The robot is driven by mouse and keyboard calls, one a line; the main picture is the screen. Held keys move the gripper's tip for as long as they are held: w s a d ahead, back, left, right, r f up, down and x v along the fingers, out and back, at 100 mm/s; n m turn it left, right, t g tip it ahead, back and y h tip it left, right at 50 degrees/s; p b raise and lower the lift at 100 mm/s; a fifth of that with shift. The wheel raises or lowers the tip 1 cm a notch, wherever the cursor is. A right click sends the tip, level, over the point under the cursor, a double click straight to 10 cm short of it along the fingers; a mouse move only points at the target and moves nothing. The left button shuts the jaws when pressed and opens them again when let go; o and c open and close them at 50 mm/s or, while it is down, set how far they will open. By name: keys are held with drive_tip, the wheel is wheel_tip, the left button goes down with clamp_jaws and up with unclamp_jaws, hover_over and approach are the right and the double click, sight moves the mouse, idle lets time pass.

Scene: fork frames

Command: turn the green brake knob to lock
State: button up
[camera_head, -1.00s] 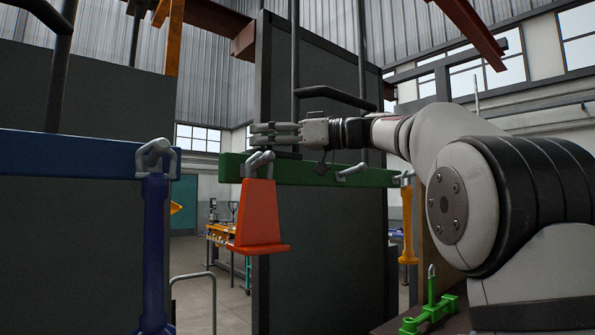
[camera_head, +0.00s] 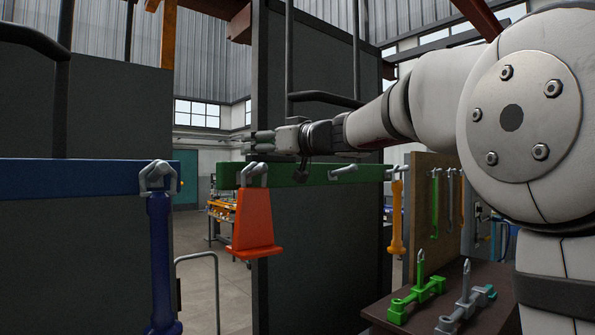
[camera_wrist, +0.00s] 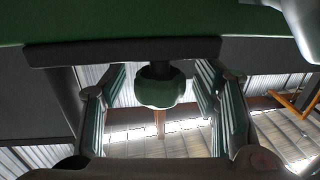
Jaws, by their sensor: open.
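A round green knob (camera_wrist: 160,92) on a dark stem shows in the wrist view, close to a green beam (camera_wrist: 110,22) that fills the top of that view. The green beam is also in the head view (camera_head: 312,176). My gripper (camera_wrist: 162,78) is open in the wrist view, with one finger on each side of the knob and gaps between them. In the head view my gripper (camera_head: 260,142) is just above the left end of the green beam, pointing left. The knob cannot be made out in the head view, and neither can any lock marking.
An orange cone-shaped piece (camera_head: 254,222) hangs from the green beam. A blue beam (camera_head: 75,177) with a blue hanging piece (camera_head: 160,255) is at left. A bench (camera_head: 470,275) with a green fixture (camera_head: 416,291) is at lower right. Dark panels stand behind.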

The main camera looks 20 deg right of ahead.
drive_tip(key=shift+s+r+m+h+p, duration=0.2)
drive_tip(key=shift+m+h+p, duration=0.15)
drive_tip(key=shift+p, duration=1.35)
